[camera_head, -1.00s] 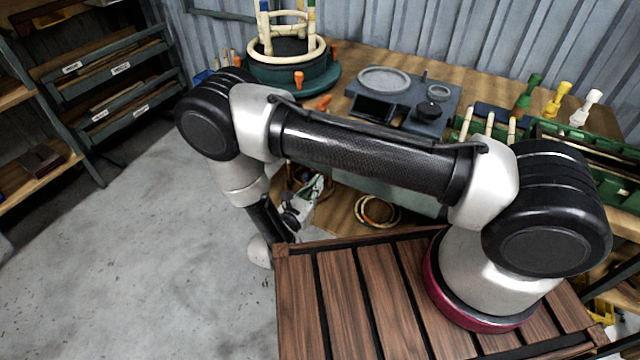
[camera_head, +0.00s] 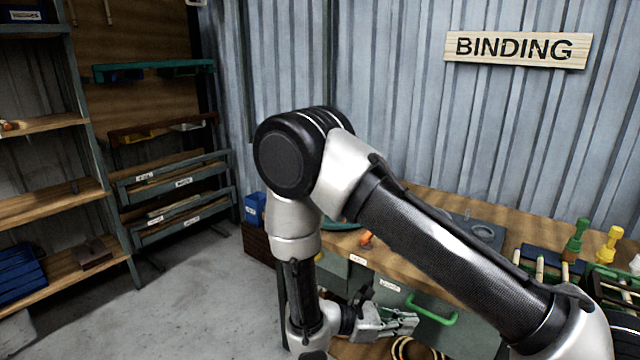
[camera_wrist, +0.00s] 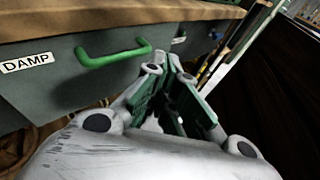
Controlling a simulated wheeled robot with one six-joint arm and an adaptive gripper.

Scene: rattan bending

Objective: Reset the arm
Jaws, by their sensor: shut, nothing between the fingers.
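My gripper (camera_head: 408,323) is low in front of the workbench, at the end of my arm, whose elbow is raised. It is shut and holds nothing. In the wrist view my gripper (camera_wrist: 174,68) shows its green-padded fingers pointing away from the camera, to the right of a green drawer handle (camera_wrist: 113,55). The grey drawer front (camera_wrist: 60,92) carries a "DAMP" label. The handle also shows in the head view (camera_head: 432,312), just right of the fingers; I cannot tell how far apart they are in depth.
The wooden benchtop (camera_head: 455,205) holds a grey tray (camera_head: 485,236) and green, yellow and white clamp-like tools. A "BINDING" sign (camera_head: 518,49) hangs on the corrugated wall. Shelving (camera_head: 55,125) stands at left. The grey floor (camera_head: 190,300) is clear between shelves and bench.

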